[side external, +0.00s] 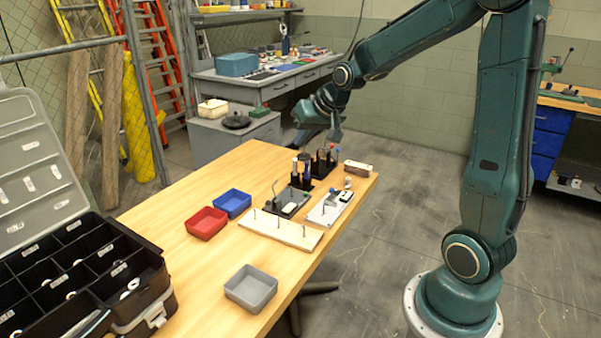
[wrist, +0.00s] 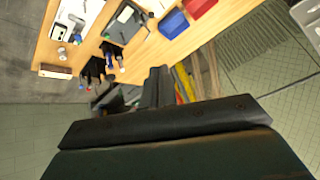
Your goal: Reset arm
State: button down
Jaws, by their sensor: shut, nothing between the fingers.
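My arm is the dark teal one at the right of the side view, reaching left over the far end of the table. My gripper (side external: 318,125) is raised above the wooden table (side external: 215,262), over its far end, and holds nothing. In the wrist view its dark body fills the bottom, and its fingers (wrist: 155,88) show blurred and close together near the middle. The gripper is shut and stands apart from the objects on the table.
A red bin (side external: 206,223), blue bin (side external: 233,203) and grey bin (side external: 250,288) stand on the table. An open black case (side external: 150,268) is at left.

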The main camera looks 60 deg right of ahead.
jog(key=s+a+r+n, duration=0.3)
jog(key=s+a+r, duration=0.2)
jog(key=s+a, duration=0.5)
jog(key=s+a+n+g+y, duration=0.1)
jog(key=s+a+n, duration=0.2)
jog(key=s, duration=1)
jog(key=a, duration=0.3)
